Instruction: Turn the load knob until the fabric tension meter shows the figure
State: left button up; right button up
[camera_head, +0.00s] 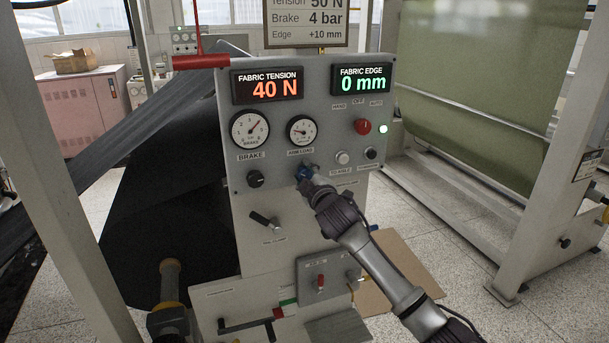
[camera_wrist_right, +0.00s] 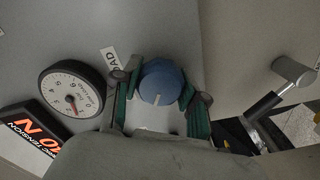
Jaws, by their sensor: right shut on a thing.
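The fabric tension meter (camera_head: 267,86) on the grey control panel reads 40 N in orange. A sign (camera_head: 306,22) above the panel lists Tension 50 N, Brake 4 bar and Edge +10 mm. The blue load knob (camera_wrist_right: 160,82) shows in the right wrist view between the green-padded fingers of my right gripper (camera_wrist_right: 158,95). My right gripper, also in the head view (camera_head: 307,174), is shut on this knob, below the arm load gauge (camera_head: 302,130). A white line on the knob points toward the bottom of the wrist view. My left gripper is not in view.
The fabric edge meter (camera_head: 361,79) reads 0 mm in green. The brake gauge (camera_head: 249,129) and black brake knob (camera_head: 256,179) are left of my right gripper. A red switch (camera_head: 362,127) is at the upper right. A lever (camera_head: 265,219) sticks out below.

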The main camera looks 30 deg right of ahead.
jog(key=shift+f+m, duration=0.15)
jog(key=shift+m, duration=0.45)
jog(key=o, duration=1.2)
jog(key=shift+c, duration=0.2)
jog(key=shift+s, duration=0.1)
jog(key=v, duration=1.1)
jog(key=shift+s, duration=0.4)
